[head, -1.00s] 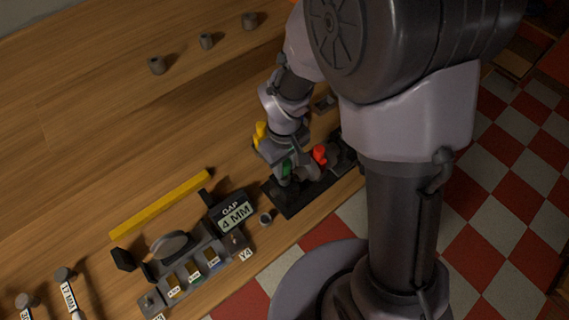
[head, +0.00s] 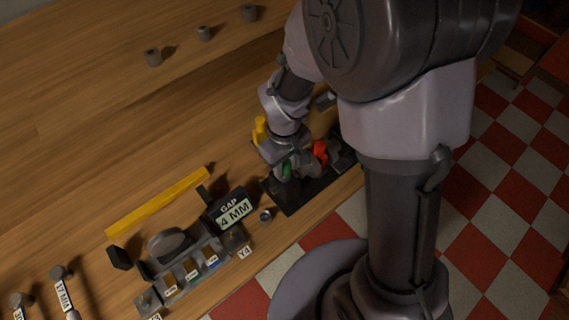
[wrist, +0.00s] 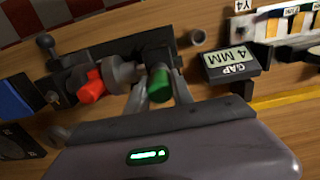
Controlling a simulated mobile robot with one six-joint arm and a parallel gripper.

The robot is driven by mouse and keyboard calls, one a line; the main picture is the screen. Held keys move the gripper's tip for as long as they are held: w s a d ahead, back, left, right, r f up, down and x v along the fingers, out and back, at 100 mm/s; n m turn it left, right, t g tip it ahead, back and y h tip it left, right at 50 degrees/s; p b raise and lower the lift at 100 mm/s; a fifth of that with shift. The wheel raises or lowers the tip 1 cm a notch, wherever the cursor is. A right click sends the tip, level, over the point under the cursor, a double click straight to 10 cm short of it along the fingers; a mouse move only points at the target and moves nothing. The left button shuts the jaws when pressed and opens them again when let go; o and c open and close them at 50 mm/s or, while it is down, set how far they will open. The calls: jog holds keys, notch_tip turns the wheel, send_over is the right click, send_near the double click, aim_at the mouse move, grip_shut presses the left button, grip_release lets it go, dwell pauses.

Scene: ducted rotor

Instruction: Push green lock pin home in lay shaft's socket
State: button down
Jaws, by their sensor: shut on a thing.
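The green lock pin (wrist: 158,84) shows between my two fingers in the wrist view, in front of a dark block on the black base (wrist: 120,48). My gripper (wrist: 158,92) is shut on it. In the head view the pin (head: 286,168) is a small green patch beside my gripper (head: 284,166), at the black base (head: 300,204). A grey rounded part (wrist: 118,74), perhaps the lay shaft, lies left of the pin in the wrist view. The socket mouth is hidden, so I cannot tell how deep the pin sits.
A red part (wrist: 90,87) sits close beside the grey part. A small grey cup (wrist: 198,37) and the "GAP 4 MM" block (wrist: 231,66) stand right of the base. A yellow bar (head: 158,202) lies on the wooden bench. The bench's upper left is mostly clear.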

aim_at(285, 163)
jog(key=shift+f, duration=0.25)
jog(key=c, duration=1)
grip_release()
notch_tip(285, 163, up, 18)
jog(key=p, duration=0.5)
jog(key=shift+f+p, duration=0.25)
jog(key=shift+p, duration=0.05)
jog(key=s+d+m+t+b, duration=0.2)
jog(key=s+m+b, duration=0.1)
jog(key=b, duration=0.1)
jog(key=s+d+m+t+y+b, duration=0.1)
jog(key=s+d+m+t+b, duration=0.1)
jog(key=s+m+b, duration=0.2)
jog(key=s+d+m+t+y+b, duration=0.1)
jog(key=s+d+m+b, duration=0.1)
jog(key=s+m+b, duration=0.2)
jog(key=shift+s+d+f+t+b, duration=0.15)
jog(key=shift+d+f+t+b, duration=0.2)
jog(key=shift+t, duration=0.05)
